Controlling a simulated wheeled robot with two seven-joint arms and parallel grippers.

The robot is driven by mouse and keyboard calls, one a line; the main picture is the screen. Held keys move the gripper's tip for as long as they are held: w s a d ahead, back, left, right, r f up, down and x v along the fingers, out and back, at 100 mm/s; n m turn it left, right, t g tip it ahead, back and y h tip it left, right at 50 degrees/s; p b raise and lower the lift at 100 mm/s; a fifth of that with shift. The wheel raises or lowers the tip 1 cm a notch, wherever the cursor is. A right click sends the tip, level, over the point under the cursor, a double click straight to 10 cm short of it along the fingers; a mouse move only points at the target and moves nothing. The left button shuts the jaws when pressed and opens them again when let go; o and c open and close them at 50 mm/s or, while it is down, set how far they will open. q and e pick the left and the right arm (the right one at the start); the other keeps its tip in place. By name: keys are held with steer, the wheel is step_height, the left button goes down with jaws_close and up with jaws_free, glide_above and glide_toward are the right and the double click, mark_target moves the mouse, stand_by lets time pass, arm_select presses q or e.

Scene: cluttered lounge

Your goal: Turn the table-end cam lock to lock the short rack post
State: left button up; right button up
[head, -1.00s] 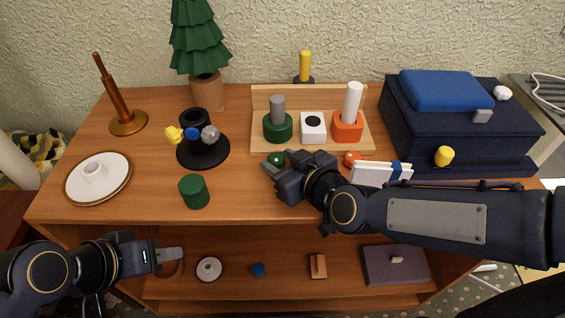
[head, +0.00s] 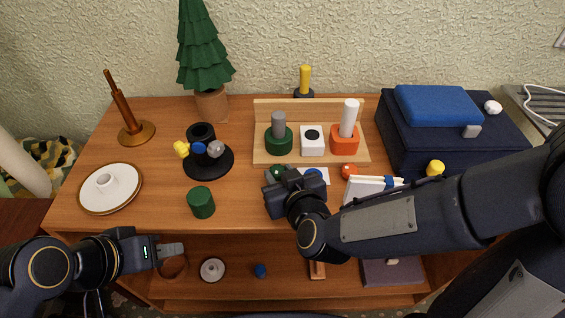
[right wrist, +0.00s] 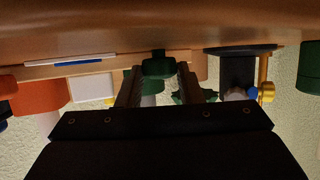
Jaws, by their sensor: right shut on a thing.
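The wooden rack (head: 310,104) stands mid-table. It holds a short grey post (head: 278,122) in a green base (head: 278,142) and a taller white post (head: 349,115) in an orange-red base (head: 344,140). A white block with a black round top (head: 312,138) sits between them. A green knob (head: 278,172), a blue knob (head: 313,173) and a red knob (head: 349,172) line the rack's front. My right gripper (head: 284,180) is shut on the green knob, which shows between its fingers in the right wrist view (right wrist: 158,67). My left gripper (head: 172,249) hangs before the lower shelf, its jaw gap unclear.
A black stand with coloured knobs (head: 207,160), a green cylinder (head: 201,202) and a white plate (head: 122,205) are left of the rack. A white booklet (head: 365,187) and a dark blue box (head: 400,145) are right. The lower shelf holds small items.

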steer(key=m+h+p, duration=0.2)
steer(key=h, duration=0.1)
steer(key=shift+s+a+r+m+t, duration=0.15)
steer(key=shift+a+m+t, duration=0.25)
steer(key=m+h+p, duration=0.3)
steer(key=h, duration=0.1)
steer(key=shift+a+m, duration=0.25)
steer(key=shift+m, duration=0.05)
steer(key=shift+a+m+g+h+p, duration=0.15)
steer(key=shift+m+g+h+p, duration=0.25)
steer(key=shift+m+h+p, duration=0.45)
steer(key=shift+a+m+g+h+p, duration=0.1)
steer(key=shift+m+g+h+p, duration=0.3)
steer(key=shift+m+h+p, duration=0.5)
steer(key=shift+w+f, duration=0.2)
steer(key=o, duration=0.7)
